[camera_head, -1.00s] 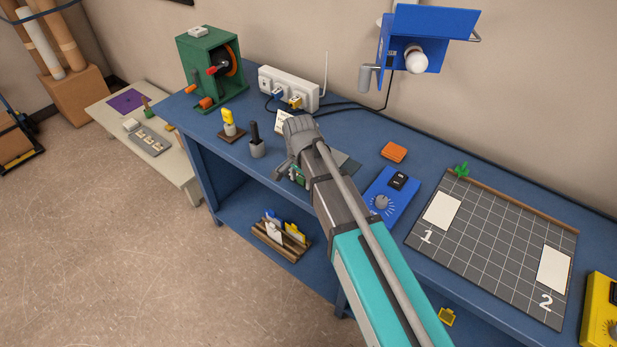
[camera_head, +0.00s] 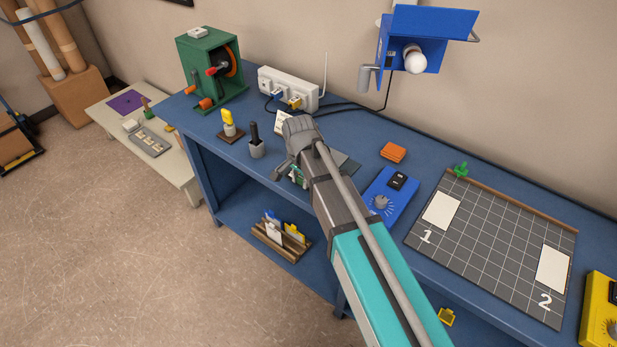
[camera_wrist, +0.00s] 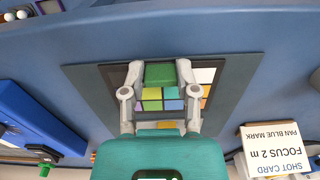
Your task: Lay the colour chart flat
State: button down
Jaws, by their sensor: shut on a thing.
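The colour chart (camera_wrist: 152,105) shows in the wrist view as a dark panel with yellow, blue, purple, orange and white patches. It appears to lie flat over a dark grey mat (camera_wrist: 242,82), though contact is hard to judge. My gripper (camera_wrist: 159,72) is shut on a green block (camera_wrist: 160,76) at the middle of the chart, seemingly its grip; the fingers hide some patches. In the head view my gripper (camera_head: 290,174) is low over the blue bench, and my arm hides nearly all of the chart. A corner of the mat (camera_head: 347,163) shows beside the arm.
A blue dial box (camera_head: 391,196) and orange block (camera_head: 393,152) are right of my gripper. A white shot card (camera_wrist: 273,150), a grey holder (camera_head: 256,147) and a yellow-topped piece (camera_head: 229,125) stand on the other side. A gridded board (camera_head: 490,240) lies farther right.

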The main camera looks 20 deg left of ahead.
dwell(0.6)
jog(key=shift+w+r+p, duration=0.1)
jog(key=shift+r+p, duration=0.2)
jog(key=shift+p, duration=0.3)
jog(key=shift+r+p, duration=2)
jog(key=shift+r, duration=0.05)
